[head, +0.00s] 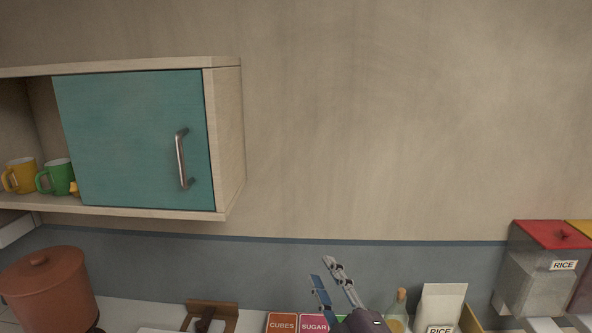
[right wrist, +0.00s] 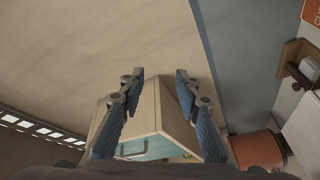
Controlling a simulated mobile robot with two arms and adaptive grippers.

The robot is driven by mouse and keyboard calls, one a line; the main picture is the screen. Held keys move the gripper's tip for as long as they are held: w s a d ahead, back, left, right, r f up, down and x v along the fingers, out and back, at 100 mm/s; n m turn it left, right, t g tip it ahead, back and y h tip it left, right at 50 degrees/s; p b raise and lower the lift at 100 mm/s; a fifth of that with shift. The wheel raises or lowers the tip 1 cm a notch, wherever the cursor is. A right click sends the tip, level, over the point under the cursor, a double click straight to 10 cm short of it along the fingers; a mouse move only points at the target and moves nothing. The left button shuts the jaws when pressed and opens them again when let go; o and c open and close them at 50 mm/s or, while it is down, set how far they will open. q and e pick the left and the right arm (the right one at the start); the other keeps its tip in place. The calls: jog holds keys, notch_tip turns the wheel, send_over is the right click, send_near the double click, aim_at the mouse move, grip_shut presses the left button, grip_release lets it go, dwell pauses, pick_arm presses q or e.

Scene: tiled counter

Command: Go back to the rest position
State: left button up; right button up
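My right gripper (head: 323,270) rises from the bottom edge of the head view, in front of the back of the counter. Its fingers point up and a little left. In the right wrist view the gripper (right wrist: 160,74) has its two blue-padded fingers spread apart, with nothing between them. The wall cabinet (right wrist: 155,105) shows beyond the fingers in that view. My left gripper is in neither view.
The wall cabinet (head: 228,130) has a teal door (head: 130,140); mugs stand in its open part. The wall above is clear.

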jog(key=s+d+f+m+g+h, duration=0.35)
jog(key=s+d+f+m, duration=0.2)
jog(key=f, duration=0.45)
jog(key=s+d+f+m+g+h, duration=0.2)
jog(key=s+d+f+m+g, duration=0.2)
jog(key=s+d+f, duration=0.45)
jog(key=s+f+m+g, duration=0.2)
jog(key=s+f+g, duration=0.3)
jog(key=s, duration=0.4)
jog(key=s+f+m+g, duration=0.2)
jog(key=s+f, duration=0.4)
jog(key=s, duration=0.4)
notch_tip(320, 180, down, 33)
jog(key=s+g+b, duration=0.2)
jog(key=b, duration=0.4)
jog(key=s+d+f+b, duration=0.1)
jog(key=s+f+b, duration=0.2)
jog(key=s+f, duration=0.5)
jog(key=s+d+f+b, duration=0.2)
jog(key=s+f, duration=0.6)
jog(key=f, duration=0.5)
jog(key=shift+s+d+f+g+b, duration=0.25)
jog(key=shift+s+f+g+b, duration=0.1)
jog(key=shift+g+b, duration=0.1)
